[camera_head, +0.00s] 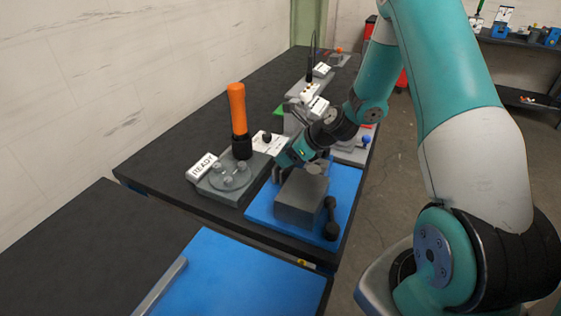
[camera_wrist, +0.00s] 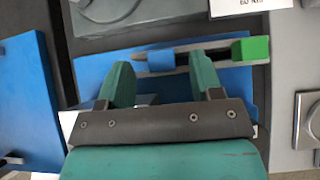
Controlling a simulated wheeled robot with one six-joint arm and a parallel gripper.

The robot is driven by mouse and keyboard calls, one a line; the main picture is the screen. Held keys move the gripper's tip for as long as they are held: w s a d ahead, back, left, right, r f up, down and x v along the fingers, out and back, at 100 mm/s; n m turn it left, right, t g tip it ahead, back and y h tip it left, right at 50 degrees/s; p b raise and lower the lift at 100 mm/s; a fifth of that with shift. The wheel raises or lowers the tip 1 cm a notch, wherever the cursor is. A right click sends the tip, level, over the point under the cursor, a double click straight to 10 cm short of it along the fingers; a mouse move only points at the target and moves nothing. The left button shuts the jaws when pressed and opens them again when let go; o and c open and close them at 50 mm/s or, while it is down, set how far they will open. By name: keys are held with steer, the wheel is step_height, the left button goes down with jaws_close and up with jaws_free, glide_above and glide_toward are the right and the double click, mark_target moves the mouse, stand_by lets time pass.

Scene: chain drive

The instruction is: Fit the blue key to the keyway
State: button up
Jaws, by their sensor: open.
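My gripper (camera_wrist: 162,68) is open, with its two green fingers apart and pointing at a grey bar-like part (camera_wrist: 226,47). A small blue block (camera_wrist: 160,59), which looks like the blue key, lies at this part, just beyond and between the fingertips. I cannot tell whether the fingers touch it. A green block (camera_wrist: 251,49) is at the right end of the same part. In the head view my gripper is low behind a grey block (camera_head: 300,198) on the blue mat (camera_head: 262,205), and its fingertips are largely hidden. I cannot make out the keyway.
A grey fixture with a READY label (camera_head: 203,167) and an orange-handled tool (camera_head: 237,108) stand left of the mat. A dark handled piece (camera_head: 331,220) is at the mat's right. More labelled fixtures stand farther back. A second blue mat (camera_head: 235,275) in front is mostly clear.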

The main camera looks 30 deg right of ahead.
steer(key=shift+w+a+f, duration=0.15)
steer(key=shift+w+f, duration=0.1)
steer(key=shift+f, duration=0.05)
steer(key=shift+c, duration=0.4)
steer(key=c, duration=1)
